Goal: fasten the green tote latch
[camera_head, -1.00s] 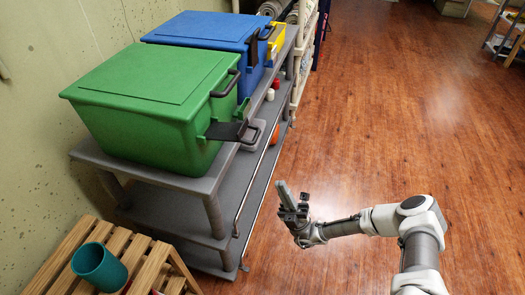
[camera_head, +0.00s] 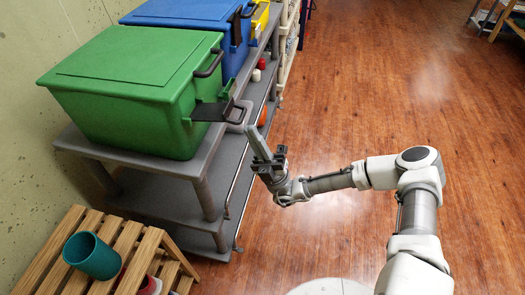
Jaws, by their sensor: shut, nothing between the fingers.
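The green tote (camera_head: 130,90) stands with its lid down on the top shelf of a grey cart. Its dark latch (camera_head: 218,108) sticks outward from the front side, swung down away from the lid and roughly level. A dark handle (camera_head: 209,64) sits above it near the lid's edge. My gripper (camera_head: 254,133) is shut and empty, fingers pointing up and left. In the picture its fingertips lie just right of and below the latch; whether they touch cannot be told.
The blue tote (camera_head: 190,14) and a yellow bin (camera_head: 261,17) stand farther back on the grey cart (camera_head: 170,164). Small items, one orange, sit on its lower shelf. A wooden slatted stand with a teal cup (camera_head: 93,256) is at lower left.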

